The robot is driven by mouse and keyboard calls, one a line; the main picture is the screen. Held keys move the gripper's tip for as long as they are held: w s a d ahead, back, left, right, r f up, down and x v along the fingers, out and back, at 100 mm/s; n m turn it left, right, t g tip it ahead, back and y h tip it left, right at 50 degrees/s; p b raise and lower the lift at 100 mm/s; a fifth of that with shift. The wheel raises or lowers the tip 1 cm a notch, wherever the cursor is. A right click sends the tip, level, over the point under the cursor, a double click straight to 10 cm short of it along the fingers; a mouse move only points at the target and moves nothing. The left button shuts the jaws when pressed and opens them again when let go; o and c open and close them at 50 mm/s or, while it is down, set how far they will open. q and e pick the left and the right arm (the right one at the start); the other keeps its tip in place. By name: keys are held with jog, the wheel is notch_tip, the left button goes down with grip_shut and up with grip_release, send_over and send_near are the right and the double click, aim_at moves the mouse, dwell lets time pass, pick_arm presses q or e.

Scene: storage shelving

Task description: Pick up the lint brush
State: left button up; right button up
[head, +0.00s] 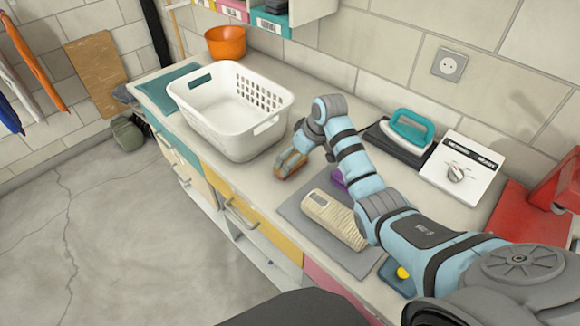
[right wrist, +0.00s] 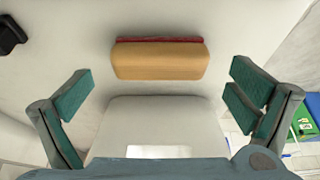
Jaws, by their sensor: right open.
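The lint brush, a tan wooden block (right wrist: 158,62) with a dark red strip along its far edge, lies on the pale counter in the right wrist view. In the head view it shows as a small brown shape (head: 289,165) near the counter's front edge, partly covered by my right gripper. My right gripper (right wrist: 160,92) is open, with its teal-padded fingers spread wide to either side and nothing between them. The brush lies ahead of the fingertips, roughly centred between them. In the head view the right gripper (head: 298,150) is at the brush. My left gripper is not in view.
A white laundry basket (head: 215,122) stands just left of the gripper. A beige ribbed object (head: 333,218) lies on a grey mat (head: 298,205) under my right arm. An iron (head: 408,130), a white scale (head: 462,168) and an orange bowl (head: 226,42) stand behind.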

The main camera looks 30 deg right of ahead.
jog(key=x, duration=0.2)
jog(key=w+b+x, duration=0.1)
jog(key=x, duration=0.2)
jog(key=shift+a, duration=0.15)
jog(key=shift+r, duration=0.15)
jog(key=shift+s+r, duration=0.1)
jog(key=shift+s, duration=0.1)
jog(key=shift+c, duration=1.3)
jog(key=c, duration=0.6)
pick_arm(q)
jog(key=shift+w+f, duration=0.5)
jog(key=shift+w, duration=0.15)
pick_arm(e)
jog(key=shift+r, duration=0.3)
pick_arm(q)
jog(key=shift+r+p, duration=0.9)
jog(key=shift+p, duration=0.05)
pick_arm(e)
notch_tip(320, 180, up, 19)
jog(key=shift+r, duration=0.2)
